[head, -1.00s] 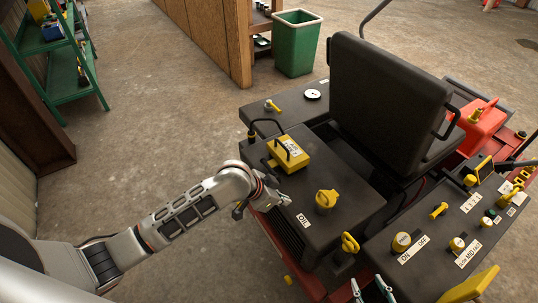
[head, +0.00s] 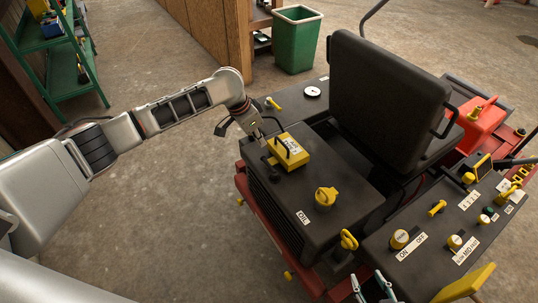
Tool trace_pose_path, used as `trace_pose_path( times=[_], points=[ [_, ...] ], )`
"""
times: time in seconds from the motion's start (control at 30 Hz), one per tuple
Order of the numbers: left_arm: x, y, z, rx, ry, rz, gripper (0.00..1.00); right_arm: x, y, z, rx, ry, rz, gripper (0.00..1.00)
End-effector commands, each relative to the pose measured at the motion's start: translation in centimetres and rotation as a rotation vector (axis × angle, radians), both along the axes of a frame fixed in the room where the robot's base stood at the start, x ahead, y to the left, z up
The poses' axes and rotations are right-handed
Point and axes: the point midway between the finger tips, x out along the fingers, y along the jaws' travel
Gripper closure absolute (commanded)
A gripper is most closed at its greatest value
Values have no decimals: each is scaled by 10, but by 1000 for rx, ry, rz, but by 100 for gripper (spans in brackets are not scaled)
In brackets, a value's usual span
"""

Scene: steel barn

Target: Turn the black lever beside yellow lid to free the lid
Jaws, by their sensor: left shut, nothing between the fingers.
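The yellow lid (head: 289,155), a block with a white label and a black handle, sits on the dark left housing of the machine. A thin curved black lever (head: 272,119) shows beside the lid at its back left, partly hidden by my gripper. My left gripper (head: 262,138) is shut and empty, at the lid's left side near the lever's base; I cannot tell whether it touches the lever. My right gripper (head: 369,286) shows only its fingertips at the bottom edge, spread apart and empty.
A yellow oil cap (head: 325,197) and a yellow-handled dipstick (head: 348,240) stand nearer me. The black seat (head: 388,95) rises to the right. A control panel (head: 430,235) is at right. A green bin (head: 298,40) stands behind.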

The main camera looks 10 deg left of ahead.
Motion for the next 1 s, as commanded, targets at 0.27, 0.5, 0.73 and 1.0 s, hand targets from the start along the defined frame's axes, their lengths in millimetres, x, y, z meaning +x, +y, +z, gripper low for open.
trace_pose_path(
  times=[0.27, 0.5, 0.73, 1.0],
  points=[
    [5, -7, -21, -1, 1, -1, 100, 0, 2, -2, 4, -3, 2, 60],
    [15, -17, -62, -1, 2, -1, 100, 3, 8, -3, 14, -17, 9, 60],
    [22, -23, -88, -1, 1, 0, 100, 3, 7, -10, 11, -16, 9, 60],
    [25, -25, -94, 0, -2, -1, 100, 1, 5, -15, 7, -8, 9, 60]
  ],
)
